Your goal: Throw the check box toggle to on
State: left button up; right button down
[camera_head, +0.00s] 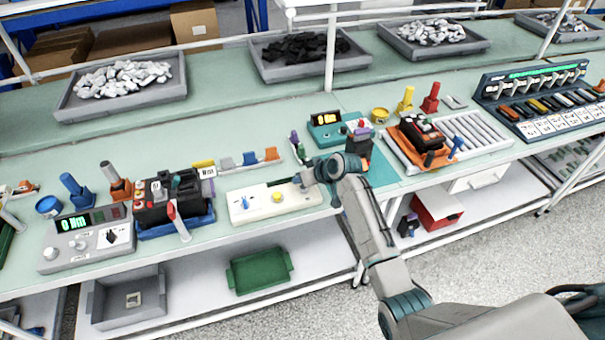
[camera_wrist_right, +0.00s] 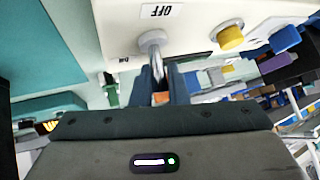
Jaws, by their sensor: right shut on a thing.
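The check box (camera_head: 262,209) is a cream box on the bench, with a yellow knob (camera_head: 277,197) and a blue part (camera_head: 245,203) on top. Its toggle (camera_wrist_right: 152,42) is a grey metal lever in a round collar, beside a label reading OFF (camera_wrist_right: 162,11). My right gripper (camera_wrist_right: 160,86) is shut on the toggle's lever; its fingers hide the lever's end. In the head view my right gripper (camera_head: 308,178) is at the box's right end and mostly covers the toggle. I cannot tell which way the lever is thrown. My left gripper is not in view.
Left of the box stand a black breaker in a blue cradle (camera_head: 190,223) and a grey meter reading 0 Nm (camera_head: 85,248).

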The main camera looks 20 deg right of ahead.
dwell(0.4)
jog(key=c, duration=1.5)
grip_release()
jog(key=shift+o, duration=0.2)
jog(key=shift+d, duration=0.1)
jog(key=b+v, duration=0.3)
jog(key=v, duration=0.7)
jog(key=shift+r, duration=0.35)
jog(key=shift+s, duration=0.15)
